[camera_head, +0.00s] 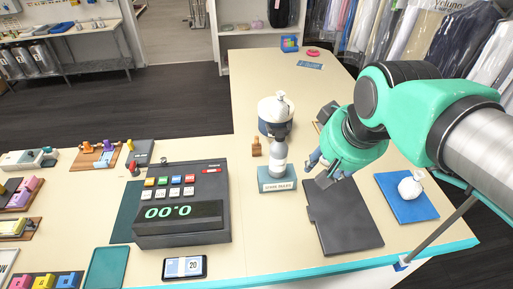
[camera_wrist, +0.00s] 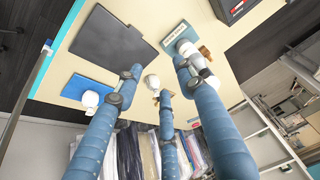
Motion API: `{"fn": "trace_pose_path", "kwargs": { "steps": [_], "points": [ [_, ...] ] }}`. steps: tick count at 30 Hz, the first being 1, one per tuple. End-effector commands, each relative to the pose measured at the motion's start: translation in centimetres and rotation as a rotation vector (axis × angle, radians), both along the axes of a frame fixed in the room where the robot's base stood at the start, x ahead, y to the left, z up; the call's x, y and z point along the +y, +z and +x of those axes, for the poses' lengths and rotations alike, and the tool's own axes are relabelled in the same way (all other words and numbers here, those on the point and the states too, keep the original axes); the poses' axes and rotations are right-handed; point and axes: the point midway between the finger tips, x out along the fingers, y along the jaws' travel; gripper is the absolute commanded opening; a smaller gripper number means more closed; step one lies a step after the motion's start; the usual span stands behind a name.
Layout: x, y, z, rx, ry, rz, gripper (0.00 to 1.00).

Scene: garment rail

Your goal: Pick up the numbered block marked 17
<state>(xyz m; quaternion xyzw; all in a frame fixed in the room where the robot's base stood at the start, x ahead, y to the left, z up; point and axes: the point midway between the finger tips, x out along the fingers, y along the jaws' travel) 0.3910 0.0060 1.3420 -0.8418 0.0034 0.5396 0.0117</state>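I cannot make out a block marked 17 in either view. My gripper (camera_head: 320,170) is at the right side of the counter, over the far edge of a dark flat mat (camera_head: 345,217). In the wrist view its long blue fingers (camera_wrist: 160,75) are spread wide apart, with nothing seen held between them. A small brown wooden piece (camera_head: 257,147) stands on the counter left of the white-topped bottle; no number on it can be read. My arm hides part of the counter behind the gripper.
A register with a green display (camera_head: 180,212) stands left of the mat. A labelled teal stand (camera_head: 277,180) bears a pale bottle. A phone-like card showing 20 (camera_head: 185,267) lies in front. Hanging garments (camera_head: 405,35) are behind.

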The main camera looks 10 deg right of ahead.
Motion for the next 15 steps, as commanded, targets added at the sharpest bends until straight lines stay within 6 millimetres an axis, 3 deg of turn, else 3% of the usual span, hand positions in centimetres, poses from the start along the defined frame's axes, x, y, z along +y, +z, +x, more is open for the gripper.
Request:
{"fn": "trace_pose_path", "kwargs": {
  "steps": [6, 15],
  "points": [
    [0.6, 1.8, 5.3, 0.049, -0.014, 0.010, 0.39],
    [1.6, 2.5, 12.7, 0.113, -0.033, 0.022, 0.39]
  ]
}}
